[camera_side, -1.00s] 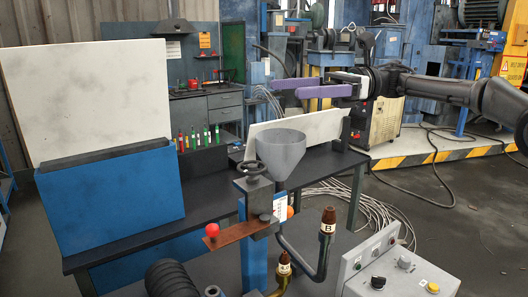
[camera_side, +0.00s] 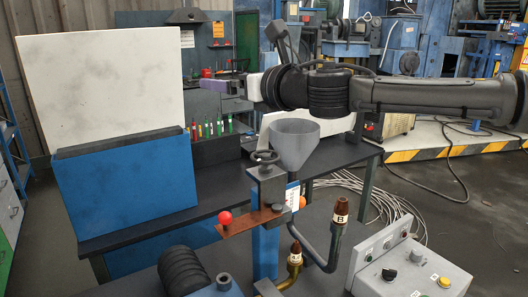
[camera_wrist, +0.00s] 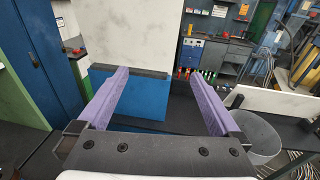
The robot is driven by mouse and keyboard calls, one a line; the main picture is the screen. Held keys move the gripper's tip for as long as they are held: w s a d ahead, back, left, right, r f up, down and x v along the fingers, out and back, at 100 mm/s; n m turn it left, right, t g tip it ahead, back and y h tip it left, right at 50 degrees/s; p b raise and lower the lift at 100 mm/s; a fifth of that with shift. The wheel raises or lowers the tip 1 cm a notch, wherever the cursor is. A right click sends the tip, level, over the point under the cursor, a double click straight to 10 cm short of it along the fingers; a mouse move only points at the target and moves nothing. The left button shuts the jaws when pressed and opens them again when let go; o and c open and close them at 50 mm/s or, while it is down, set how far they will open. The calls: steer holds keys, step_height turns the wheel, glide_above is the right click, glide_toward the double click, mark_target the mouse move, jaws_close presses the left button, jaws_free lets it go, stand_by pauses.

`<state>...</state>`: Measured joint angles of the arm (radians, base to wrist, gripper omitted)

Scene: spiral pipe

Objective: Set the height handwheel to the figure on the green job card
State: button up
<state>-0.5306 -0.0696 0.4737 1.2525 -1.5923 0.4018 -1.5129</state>
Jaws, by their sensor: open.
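A small dark handwheel (camera_side: 264,158) sits on top of a blue post (camera_side: 265,250), beside a grey funnel (camera_side: 295,143). A white strip with marks (camera_side: 292,197) is on the post; its figures are too small to read. My gripper (camera_side: 222,86) is in the air above and left of the handwheel, apart from it. Its purple fingers are spread and empty in the wrist view (camera_wrist: 160,74). The funnel shows at the wrist view's right (camera_wrist: 252,138); the handwheel is not seen there. I cannot make out a green job card in either view.
A large white board (camera_side: 105,85) stands in a blue holder (camera_side: 125,185) on the dark bench. Several coloured markers (camera_side: 210,128) stand behind. A red-knobbed lever (camera_side: 225,217), pipes with brown tips (camera_side: 340,212) and a control box (camera_side: 405,270) are near the front.

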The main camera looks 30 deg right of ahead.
steer(key=s+d+r+m+h, duration=0.25)
steer(key=s+m+h, duration=0.35)
steer(key=s+h, duration=0.4)
glide_toward(263, 150)
steer(key=shift+g+y, duration=0.3)
steer(key=x, duration=0.9)
steer(key=shift+w+d+r, duration=0.2)
steer(key=shift+w+d, duration=0.05)
steer(key=shift+d, duration=0.05)
steer(key=shift+c, duration=0.2)
steer(key=c, duration=1.1)
